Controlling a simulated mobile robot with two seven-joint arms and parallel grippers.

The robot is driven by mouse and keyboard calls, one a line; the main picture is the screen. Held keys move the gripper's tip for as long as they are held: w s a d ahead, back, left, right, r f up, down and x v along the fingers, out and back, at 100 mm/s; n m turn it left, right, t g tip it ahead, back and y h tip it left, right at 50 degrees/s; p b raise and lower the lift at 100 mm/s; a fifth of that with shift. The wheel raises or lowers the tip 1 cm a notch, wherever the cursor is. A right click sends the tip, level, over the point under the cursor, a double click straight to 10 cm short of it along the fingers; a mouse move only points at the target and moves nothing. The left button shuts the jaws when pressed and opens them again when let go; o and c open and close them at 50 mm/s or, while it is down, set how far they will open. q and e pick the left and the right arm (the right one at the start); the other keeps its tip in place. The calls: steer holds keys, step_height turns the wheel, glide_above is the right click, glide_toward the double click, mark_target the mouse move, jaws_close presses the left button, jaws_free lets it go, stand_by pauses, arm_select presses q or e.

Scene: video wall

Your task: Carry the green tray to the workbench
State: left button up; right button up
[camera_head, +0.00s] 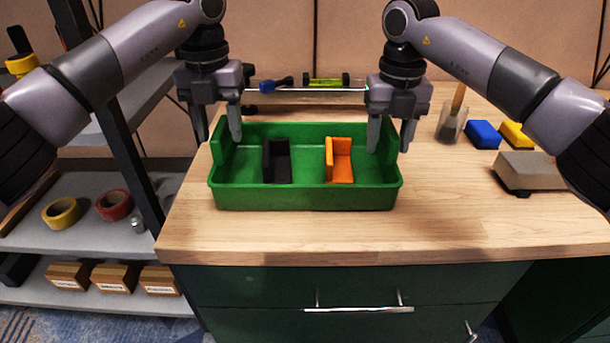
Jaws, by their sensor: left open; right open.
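The green tray (305,198) sits flat on the wooden top of the workbench (480,228), near its left front. A black angled piece (277,162) and an orange angled piece (340,160) stand inside it. My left gripper (219,136) is open at the tray's left end, its fingers pointing down around or beside the end wall. My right gripper (391,135) is open at the tray's right end in the same pose. I cannot tell whether the fingers touch the walls.
Behind the tray lie a blue-handled tool (275,84) and a green level (328,82). At right are a brush holder (452,122), a blue block (483,134), a yellow block (515,134) and a sanding block (530,170). A shelf with tape rolls (62,212) stands left. The bench front is clear.

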arm_select(q)
step_height(320, 180, up, 10)
steer(key=shift+f, duration=0.15)
arm_select(e)
steer(key=shift+r, duration=0.1)
step_height(320, 180, up, 12)
steer(key=shift+f, duration=0.1)
stand_by(0.3)
stand_by(0.4)
